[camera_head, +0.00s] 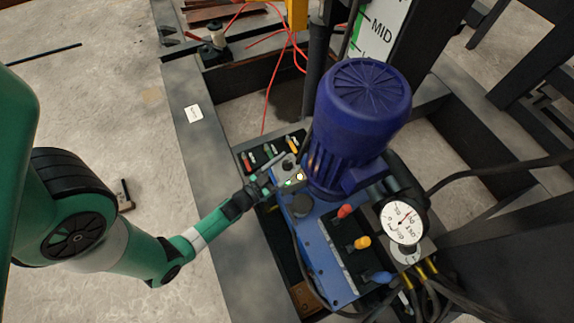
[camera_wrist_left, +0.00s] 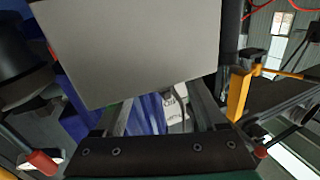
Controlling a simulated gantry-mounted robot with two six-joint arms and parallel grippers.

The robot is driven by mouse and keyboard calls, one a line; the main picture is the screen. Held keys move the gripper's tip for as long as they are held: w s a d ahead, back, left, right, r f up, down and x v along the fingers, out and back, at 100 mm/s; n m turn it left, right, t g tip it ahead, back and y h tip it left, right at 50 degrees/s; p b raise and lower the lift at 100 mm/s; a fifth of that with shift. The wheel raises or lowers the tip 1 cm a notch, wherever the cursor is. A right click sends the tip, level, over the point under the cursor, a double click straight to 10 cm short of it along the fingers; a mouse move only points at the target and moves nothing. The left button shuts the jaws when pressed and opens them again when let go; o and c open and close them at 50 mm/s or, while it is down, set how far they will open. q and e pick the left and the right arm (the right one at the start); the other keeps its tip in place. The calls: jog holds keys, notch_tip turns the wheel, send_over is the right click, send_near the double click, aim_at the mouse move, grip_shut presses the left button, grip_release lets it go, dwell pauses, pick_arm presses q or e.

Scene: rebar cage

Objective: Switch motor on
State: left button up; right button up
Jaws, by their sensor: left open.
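The blue motor (camera_head: 362,115) stands upright on a blue power unit (camera_head: 318,240) in the head view. A small grey switch box (camera_head: 288,177) with small lit spots sits at the motor's lower left side. My left gripper (camera_head: 270,170) reaches in from the left and is open right beside this box. I cannot tell whether it touches the box. In the left wrist view a large plain grey face (camera_wrist_left: 140,45), which seems to be the box, covers the upper middle. The open fingers (camera_wrist_left: 165,105) show below it, their tips partly hidden. My right gripper is out of view.
A pressure gauge (camera_head: 404,222) and red, yellow and blue levers (camera_head: 362,242) are right of the gripper. Dark steel beams (camera_head: 205,160) frame the unit. Red cable (camera_head: 272,85) and black hoses (camera_head: 480,172) run nearby. Bare concrete floor (camera_head: 100,110) lies left.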

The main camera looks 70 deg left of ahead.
pick_arm(q)
jog(key=shift+w+a, duration=0.1)
jog(key=shift+w, duration=0.1)
grip_shut()
dwell(0.3)
dwell(1.2)
grip_release()
jog(key=p+v, duration=0.4)
jog(key=v, duration=0.7)
jog(key=shift+s, duration=0.35)
